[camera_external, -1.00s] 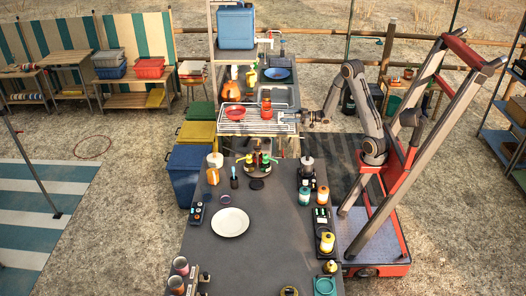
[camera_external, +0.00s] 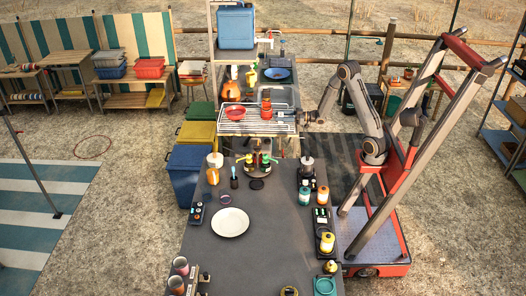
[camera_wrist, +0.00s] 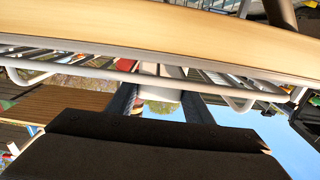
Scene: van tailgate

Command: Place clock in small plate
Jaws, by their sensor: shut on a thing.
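My gripper (camera_external: 310,117) is at the right end of the wire rack (camera_external: 286,127). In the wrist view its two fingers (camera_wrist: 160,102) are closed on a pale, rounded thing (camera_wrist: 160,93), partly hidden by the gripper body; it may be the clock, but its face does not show. A small red plate (camera_external: 235,113) is on the left part of the rack, left of my gripper. A larger white plate (camera_external: 230,223) lies on the near grey table, and a blue plate (camera_external: 278,74) is further back. No other clock is recognisable.
A red pot-like object (camera_external: 266,113) stands on the rack between the red plate and my gripper. A long wooden bar (camera_wrist: 180,35) and the rack's wire rail cross the wrist view close ahead. Bottles and jars crowd the near table's (camera_external: 262,240) edges; its middle has free room.

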